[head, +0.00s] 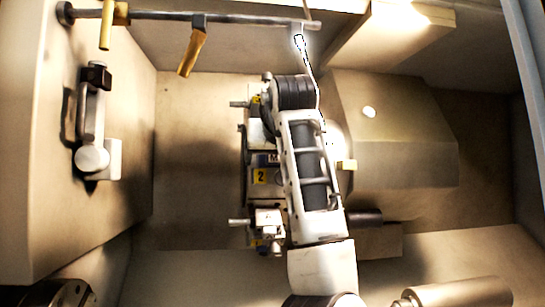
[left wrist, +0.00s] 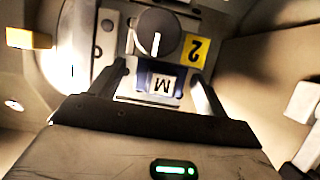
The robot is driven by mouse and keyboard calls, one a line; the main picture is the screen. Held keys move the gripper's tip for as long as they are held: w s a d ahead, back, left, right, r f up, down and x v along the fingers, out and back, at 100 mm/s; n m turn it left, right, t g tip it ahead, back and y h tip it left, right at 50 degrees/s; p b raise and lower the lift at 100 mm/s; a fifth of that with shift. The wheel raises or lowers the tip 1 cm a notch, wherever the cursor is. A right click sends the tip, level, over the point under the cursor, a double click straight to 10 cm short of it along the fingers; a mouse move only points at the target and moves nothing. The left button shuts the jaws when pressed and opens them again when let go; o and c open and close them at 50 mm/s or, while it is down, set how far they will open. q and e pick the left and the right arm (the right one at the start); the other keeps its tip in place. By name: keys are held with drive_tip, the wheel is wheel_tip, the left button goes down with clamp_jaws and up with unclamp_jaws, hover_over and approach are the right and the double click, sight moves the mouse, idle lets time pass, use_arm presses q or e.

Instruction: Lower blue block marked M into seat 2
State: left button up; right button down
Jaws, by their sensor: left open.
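The blue block marked M (head: 272,158) shows in the head view just above the yellow label of seat 2 (head: 261,176), partly covered by my arm. In the left wrist view the block (left wrist: 162,85) has its white M plate facing the camera, with the yellow 2 label (left wrist: 197,50) close by to its upper right. My left gripper (left wrist: 160,70) is open, one finger on each side of the block. I cannot tell whether the fingers touch it or how deep it sits in the seat. My right gripper is not in view.
A dark round knob (left wrist: 157,33) stands just beyond the block. A bar with yellow handles (head: 193,48) crosses the top left. A lever fitting (head: 93,130) is on the left wall. The floor between that wall and the seats is clear.

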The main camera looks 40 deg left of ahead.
use_arm(q)
drive_tip(key=b+v, duration=0.2)
drive_tip(key=v, duration=1.4)
drive_tip(key=shift+b, duration=0.4)
drive_tip(key=shift+f, duration=0.1)
